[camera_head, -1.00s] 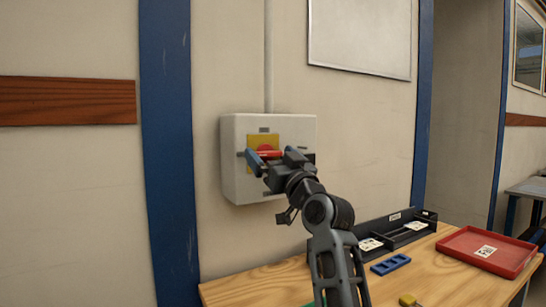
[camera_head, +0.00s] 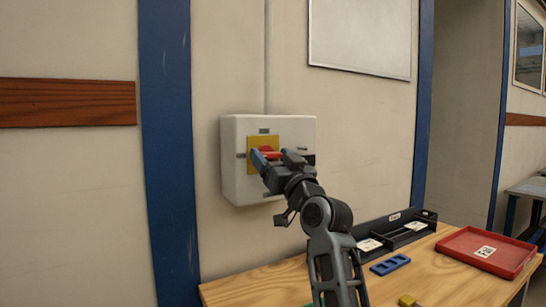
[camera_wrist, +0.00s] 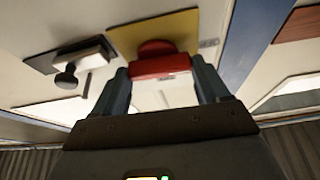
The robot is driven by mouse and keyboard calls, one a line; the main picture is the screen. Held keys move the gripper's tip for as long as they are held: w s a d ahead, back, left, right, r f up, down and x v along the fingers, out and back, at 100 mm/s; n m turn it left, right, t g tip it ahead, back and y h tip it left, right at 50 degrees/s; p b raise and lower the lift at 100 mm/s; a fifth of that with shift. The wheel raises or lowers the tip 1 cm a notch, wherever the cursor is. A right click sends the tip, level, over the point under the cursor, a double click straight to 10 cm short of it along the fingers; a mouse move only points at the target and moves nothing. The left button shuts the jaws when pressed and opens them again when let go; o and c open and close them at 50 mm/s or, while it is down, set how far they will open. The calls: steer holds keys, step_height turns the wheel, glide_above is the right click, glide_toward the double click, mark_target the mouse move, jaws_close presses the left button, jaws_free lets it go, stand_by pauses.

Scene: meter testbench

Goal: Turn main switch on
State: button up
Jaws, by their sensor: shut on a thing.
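The main switch is a red rotary handle (camera_head: 266,149) on a yellow plate (camera_head: 290,141), fixed to a white wall box (camera_head: 233,188). My gripper (camera_head: 274,156) is at the front of the box, its two blue-grey fingers on either side of the handle. In the wrist view, the red handle (camera_wrist: 160,66) lies crosswise between the fingers of my gripper (camera_wrist: 163,80), which is shut on it. The handle's bar runs from one finger towards the other. My gripper hides part of the plate and box front in the head view.
A black knob (camera_wrist: 66,76) sticks out from the box beside the plate in the wrist view. Below, a wooden table (camera_head: 250,288) carries a black divided tray (camera_head: 400,240), a red tray (camera_head: 490,252) and a blue part (camera_head: 390,265). A conduit (camera_head: 267,60) runs up from the box.

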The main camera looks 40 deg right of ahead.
steer(key=m+h+p, duration=0.1)
steer(key=m, duration=0.1)
steer(key=m+g+h+p, duration=0.1)
steer(key=m+p, duration=0.1)
steer(key=m, duration=0.1)
steer(key=shift+a+r, duration=0.15)
steer(key=shift+r, duration=0.05)
steer(key=m+g+h, duration=0.1)
steer(key=m, duration=0.3)
steer(key=shift+f+g+h, duration=0.2)
steer(key=shift+g+h, duration=0.2)
steer(key=m+g+b, duration=0.1)
steer(key=m, duration=0.2)
steer(key=m+g+h+b, duration=0.1)
steer(key=m, duration=0.3)
steer(key=shift+b, duration=0.3)
steer(key=m+g, duration=0.1)
steer(key=m, duration=0.1)
steer(key=m+g+b, duration=0.1)
steer(key=m, duration=0.2)
steer(key=shift+m+g, duration=0.3)
steer(key=shift+g, duration=0.1)
steer(key=o, duration=1.1)
steer(key=shift+r, duration=0.1)
steer(key=shift+c, duration=0.2)
